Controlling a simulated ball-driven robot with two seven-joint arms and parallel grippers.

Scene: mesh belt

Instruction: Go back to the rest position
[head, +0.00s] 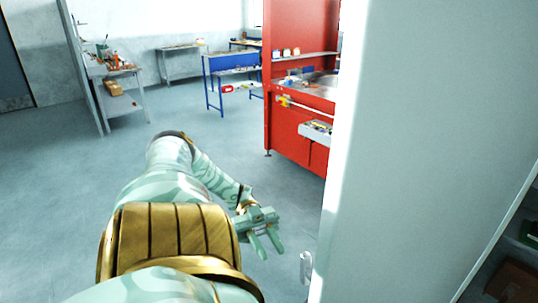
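My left gripper (265,243) shows in the lower middle of the head view, at the end of my pale green and gold arm. Its two fingers are spread apart with nothing between them, above the grey floor. It is just left of a large pale upright panel. My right gripper is not in view.
The pale panel (430,130) fills much of the right side, close to my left gripper. A red workstation (297,130) stands beyond it. A blue table (232,63) and a grey bench (122,72) stand farther back. The floor (60,170) at left is clear.

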